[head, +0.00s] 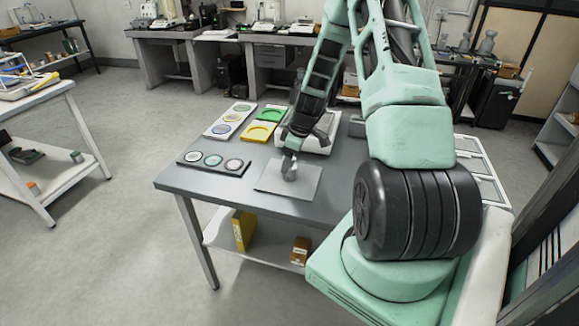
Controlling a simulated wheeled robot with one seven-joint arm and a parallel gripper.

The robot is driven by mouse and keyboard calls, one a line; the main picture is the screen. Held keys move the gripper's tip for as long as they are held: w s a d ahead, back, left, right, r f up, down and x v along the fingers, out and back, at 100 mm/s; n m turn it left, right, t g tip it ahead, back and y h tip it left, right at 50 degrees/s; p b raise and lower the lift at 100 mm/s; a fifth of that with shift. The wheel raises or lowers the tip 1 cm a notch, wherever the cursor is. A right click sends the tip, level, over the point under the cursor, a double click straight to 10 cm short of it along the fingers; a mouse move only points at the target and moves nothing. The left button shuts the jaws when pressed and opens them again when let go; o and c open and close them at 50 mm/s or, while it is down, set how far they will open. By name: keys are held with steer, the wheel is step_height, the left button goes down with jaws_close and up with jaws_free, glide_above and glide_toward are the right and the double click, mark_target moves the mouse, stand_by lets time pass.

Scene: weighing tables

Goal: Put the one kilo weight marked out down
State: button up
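My gripper (289,155) is over the grey table (235,194), pointing down. A small grey metallic weight (289,173) shows at its fingertips, and the fingers appear closed on its top. The weight is above or on a flat light-grey mat (308,190) near the table's front edge. I cannot tell whether its base touches the mat. Any marking on the weight is too small to read.
A dark tray with round places (190,159) lies left of the mat. Behind it are a white tray (217,132), a green tray (276,108) and a yellow tray (246,137). A pale device (328,140) stands behind my gripper. The lower shelf holds boxes (300,250).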

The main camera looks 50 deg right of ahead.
steer(key=shift+x, duration=1)
steer(key=c, duration=1.3)
steer(key=shift+r, duration=0.1)
jaws_close()
